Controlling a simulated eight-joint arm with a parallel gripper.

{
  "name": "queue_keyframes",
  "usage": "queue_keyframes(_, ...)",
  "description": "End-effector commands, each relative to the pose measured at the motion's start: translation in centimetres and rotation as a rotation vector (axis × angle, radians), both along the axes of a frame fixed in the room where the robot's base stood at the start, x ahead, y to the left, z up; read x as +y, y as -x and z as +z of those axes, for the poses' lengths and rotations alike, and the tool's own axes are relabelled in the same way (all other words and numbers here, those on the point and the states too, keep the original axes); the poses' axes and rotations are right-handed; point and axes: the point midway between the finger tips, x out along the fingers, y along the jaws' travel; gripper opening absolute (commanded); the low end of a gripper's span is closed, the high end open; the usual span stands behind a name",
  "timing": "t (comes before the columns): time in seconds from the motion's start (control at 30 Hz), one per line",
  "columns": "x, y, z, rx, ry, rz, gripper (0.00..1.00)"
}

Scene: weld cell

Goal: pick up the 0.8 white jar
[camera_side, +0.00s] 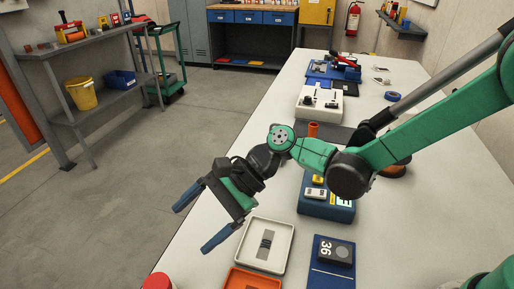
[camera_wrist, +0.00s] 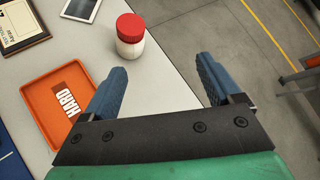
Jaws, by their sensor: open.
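A white jar with a red lid (camera_wrist: 131,36) stands upright near the table edge in the wrist view. No 0.8 marking can be read on it. In the side view only its red lid (camera_side: 157,281) shows at the bottom edge; the rest is cut off. My gripper (camera_side: 190,230) is open and empty, its blue fingers spread wide. In the wrist view my gripper (camera_wrist: 161,66) has its left fingertip just short of the jar, with the jar lying beyond it and left of the gap between the fingers. The fingers appear apart from the jar.
An orange tray (camera_wrist: 38,98) labelled HARD lies left of the fingers. The table edge (camera_wrist: 176,65) runs beside the jar, with open floor beyond.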

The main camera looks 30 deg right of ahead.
Motion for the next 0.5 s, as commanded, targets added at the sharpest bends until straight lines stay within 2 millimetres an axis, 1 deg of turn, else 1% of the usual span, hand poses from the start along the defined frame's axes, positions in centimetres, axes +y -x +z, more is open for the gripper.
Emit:
queue_keyframes(0.03, 1.5, 0.6, -1.0, 0.091, -0.043, 0.001, 0.84)
queue_keyframes(0.1, 3.0, 1.5, -2.0, 0.210, -0.091, -0.004, 0.84)
queue_keyframes(0.2, 4.3, 2.5, -3.0, 0.337, -0.134, -0.006, 0.84)
queue_keyframes(0.33, 5.1, 3.2, -3.6, 0.420, -0.158, -0.004, 0.84)
queue_keyframes(0.5, 6.7, 3.7, -4.3, 0.437, -0.160, -0.002, 0.84)
